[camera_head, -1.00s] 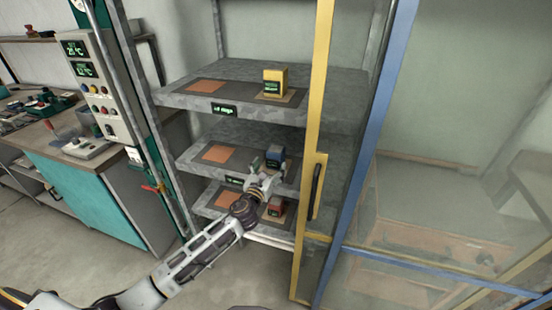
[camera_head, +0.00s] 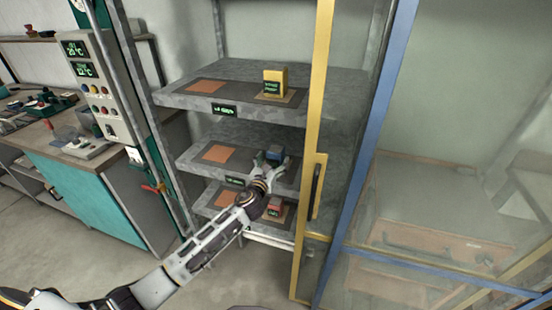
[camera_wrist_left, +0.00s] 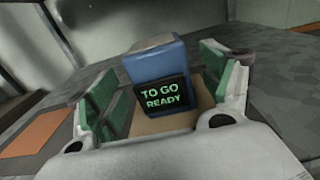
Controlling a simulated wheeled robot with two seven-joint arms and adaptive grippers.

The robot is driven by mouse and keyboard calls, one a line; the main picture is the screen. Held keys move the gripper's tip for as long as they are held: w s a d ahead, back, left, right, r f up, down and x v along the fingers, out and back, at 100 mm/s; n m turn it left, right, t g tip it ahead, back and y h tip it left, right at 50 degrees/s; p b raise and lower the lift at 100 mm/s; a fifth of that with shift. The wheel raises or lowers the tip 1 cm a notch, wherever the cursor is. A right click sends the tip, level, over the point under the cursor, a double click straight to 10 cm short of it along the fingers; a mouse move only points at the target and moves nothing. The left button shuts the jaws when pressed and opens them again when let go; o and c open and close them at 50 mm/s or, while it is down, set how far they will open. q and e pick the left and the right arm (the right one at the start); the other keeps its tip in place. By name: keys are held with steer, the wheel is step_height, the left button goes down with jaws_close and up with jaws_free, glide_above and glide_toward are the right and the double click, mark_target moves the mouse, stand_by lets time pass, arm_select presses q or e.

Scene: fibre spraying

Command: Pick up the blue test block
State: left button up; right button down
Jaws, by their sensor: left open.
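The blue test block (camera_head: 275,153) stands upright on the right part of the middle shelf (camera_head: 219,138). In the left wrist view the blue block (camera_wrist_left: 152,62) carries a dark display reading "TO GO READY" and stands on a tan pad (camera_wrist_left: 150,123). My left gripper (camera_head: 273,160) is in front of the block, open. In the wrist view its green-padded fingers (camera_wrist_left: 165,92) stand on either side of the block, with gaps visible between pads and block. The gripper hides the lower part of the block in the head view. My right gripper is not in view.
A yellow block (camera_head: 275,80) stands on the top shelf and a red block (camera_head: 273,205) on the bottom shelf. Orange squares (camera_head: 221,154) mark the shelves' left parts. A yellow-framed door edge (camera_head: 318,130) and blue post (camera_head: 372,130) stand close on the right.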

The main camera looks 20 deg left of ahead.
arm_select(q)
steer(key=shift+w, duration=1.9)
steer(key=shift+r, duration=0.1)
steer(key=shift+c, duration=0.2)
steer(key=c, duration=1.5)
